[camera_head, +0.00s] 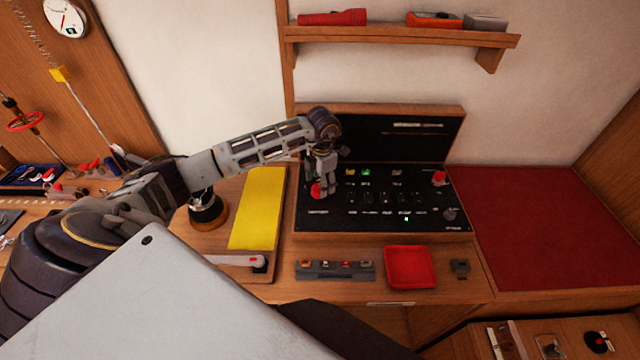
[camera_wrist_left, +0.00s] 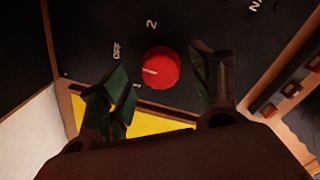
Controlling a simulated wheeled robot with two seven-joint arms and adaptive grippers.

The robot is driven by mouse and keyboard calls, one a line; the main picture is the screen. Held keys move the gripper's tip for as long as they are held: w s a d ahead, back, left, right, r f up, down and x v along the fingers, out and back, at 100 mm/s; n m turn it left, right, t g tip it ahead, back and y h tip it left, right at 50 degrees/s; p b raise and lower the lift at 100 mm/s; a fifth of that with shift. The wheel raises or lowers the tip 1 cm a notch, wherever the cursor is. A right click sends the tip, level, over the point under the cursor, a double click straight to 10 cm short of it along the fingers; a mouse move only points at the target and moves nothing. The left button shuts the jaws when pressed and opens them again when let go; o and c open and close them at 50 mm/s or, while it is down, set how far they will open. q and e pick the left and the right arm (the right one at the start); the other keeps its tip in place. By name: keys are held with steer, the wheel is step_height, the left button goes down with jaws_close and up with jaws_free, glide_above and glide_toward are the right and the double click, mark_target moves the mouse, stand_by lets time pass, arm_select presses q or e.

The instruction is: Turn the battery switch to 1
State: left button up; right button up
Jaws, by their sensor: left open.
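The battery switch is a round red knob (camera_head: 317,190) at the left of a black panel (camera_head: 375,221). In the left wrist view the red knob (camera_wrist_left: 163,66) has labels OFF, 1 and 2 around it. Its white mark points left, between OFF and 1. My left gripper (camera_head: 325,186) hangs over the knob and partly covers it in the head view. In the left wrist view its two dark fingers (camera_wrist_left: 158,82) are open, one on either side of the knob. I cannot tell whether they touch it. My right gripper is not in view.
A second red knob (camera_head: 438,178) sits at the panel's upper right. A yellow board (camera_head: 258,208) lies left of the panel. In front are a connector strip (camera_head: 335,270) and a red tray (camera_head: 410,267). A red mat (camera_head: 535,225) on the right is clear.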

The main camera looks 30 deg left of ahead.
arm_select(q)
steer(key=shift+f, duration=0.95)
steer(key=c, duration=1)
steer(key=shift+c, duration=0.2)
